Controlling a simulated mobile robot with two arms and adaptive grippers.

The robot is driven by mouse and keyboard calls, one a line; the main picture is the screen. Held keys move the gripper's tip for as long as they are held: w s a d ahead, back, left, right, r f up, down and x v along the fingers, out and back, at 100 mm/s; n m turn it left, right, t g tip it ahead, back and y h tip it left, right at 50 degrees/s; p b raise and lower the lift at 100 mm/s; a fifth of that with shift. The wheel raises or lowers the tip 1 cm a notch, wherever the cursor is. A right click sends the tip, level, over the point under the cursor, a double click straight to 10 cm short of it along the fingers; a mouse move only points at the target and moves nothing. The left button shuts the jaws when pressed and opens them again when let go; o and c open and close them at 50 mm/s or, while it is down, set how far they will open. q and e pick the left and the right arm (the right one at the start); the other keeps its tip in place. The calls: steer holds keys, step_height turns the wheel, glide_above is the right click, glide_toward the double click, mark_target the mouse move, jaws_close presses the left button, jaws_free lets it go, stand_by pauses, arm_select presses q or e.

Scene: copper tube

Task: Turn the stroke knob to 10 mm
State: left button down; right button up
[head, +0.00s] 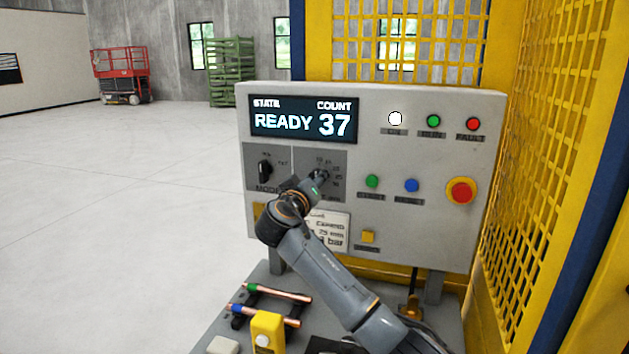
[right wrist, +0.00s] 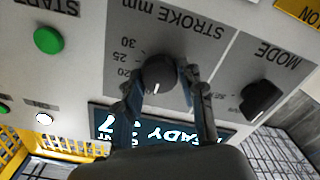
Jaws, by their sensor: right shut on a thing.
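The stroke knob (right wrist: 157,72) is a round black knob on a grey plate lettered STROKE mm. In the right wrist view, the panel appears upside down. The scale figures 30, 25 and 20 show beside the knob; other figures are hidden. A small white mark shows on the knob, but I cannot tell which figure it points to. My right gripper (head: 317,180) is at the stroke plate, its fingers on either side of the knob and shut on it. In the head view the gripper mostly hides the knob. My left gripper is not in view.
The mode knob (head: 265,168) sits left of the stroke plate. The display (head: 303,119) reads READY 37. Green and blue buttons and a red emergency stop (head: 460,191) are to the right. Copper tubes (head: 275,292) lie below. Yellow mesh guarding (head: 540,130) stands at right.

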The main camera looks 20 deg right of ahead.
stand_by(0.5)
steer(key=o, duration=1.2)
steer(key=v, duration=1.2)
steer(key=shift+w+f, duration=0.1)
